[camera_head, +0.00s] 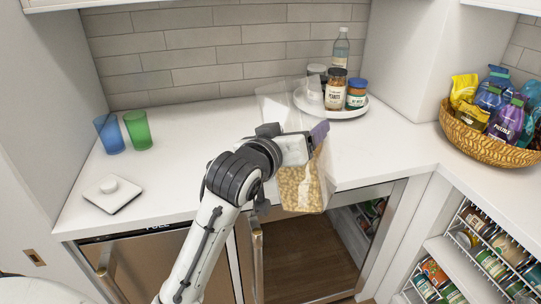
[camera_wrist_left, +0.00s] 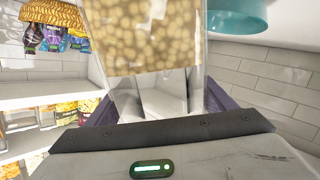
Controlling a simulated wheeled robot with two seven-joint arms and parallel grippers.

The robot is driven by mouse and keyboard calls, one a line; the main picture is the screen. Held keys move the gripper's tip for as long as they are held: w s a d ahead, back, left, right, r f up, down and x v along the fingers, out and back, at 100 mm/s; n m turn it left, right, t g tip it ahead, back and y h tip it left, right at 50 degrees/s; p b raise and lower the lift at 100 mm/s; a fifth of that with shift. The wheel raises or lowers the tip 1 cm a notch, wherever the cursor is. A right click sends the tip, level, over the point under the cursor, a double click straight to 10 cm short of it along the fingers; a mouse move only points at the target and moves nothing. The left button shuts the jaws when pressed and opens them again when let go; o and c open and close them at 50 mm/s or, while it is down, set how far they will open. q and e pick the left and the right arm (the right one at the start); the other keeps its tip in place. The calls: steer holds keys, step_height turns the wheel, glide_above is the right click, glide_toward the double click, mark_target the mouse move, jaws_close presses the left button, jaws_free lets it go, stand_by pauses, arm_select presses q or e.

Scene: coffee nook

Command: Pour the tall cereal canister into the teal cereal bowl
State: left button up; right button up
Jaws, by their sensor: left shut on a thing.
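The tall cereal canister (camera_head: 301,188) is clear, with tan cereal filling its lower part and its upper part empty. My left gripper (camera_head: 300,141) is shut on the canister at the clear part above the cereal, holding it at the counter's front edge. The canister looks roughly upright; its exact tilt is hard to tell. The left wrist view looks upside down, with the cereal in the canister (camera_wrist_left: 145,32) at the top. The teal cereal bowl (camera_wrist_left: 238,19) shows only partly there, beside the canister; I cannot make it out in the head view. My right gripper is not in view.
A blue cup (camera_head: 109,134) and a green cup (camera_head: 137,130) stand on the left of the counter, behind a white square item (camera_head: 112,195). A white tray (camera_head: 331,111) holds jars and a bottle. A wicker basket (camera_head: 478,147) of bags stands right.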

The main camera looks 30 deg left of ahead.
arm_select(q)
steer(key=shift+w+a+r, duration=0.1)
steer(key=shift+w+a, duration=0.15)
steer(key=shift+a, duration=0.35)
steer(key=shift+w+a+r, duration=0.1)
steer(key=shift+w+a, duration=0.15)
steer(key=shift+a, duration=0.3)
steer(key=shift+r, duration=0.1)
steer(key=shift+a+n, duration=0.1)
steer(key=shift+n, duration=0.2)
steer(key=shift+a+n+h, duration=0.2)
steer(key=shift+n+h, duration=0.1)
steer(key=shift+n, duration=0.1)
steer(key=shift+a+g+p, duration=0.15)
steer(key=shift+g+p, duration=0.15)
steer(key=shift+d, duration=0.2)
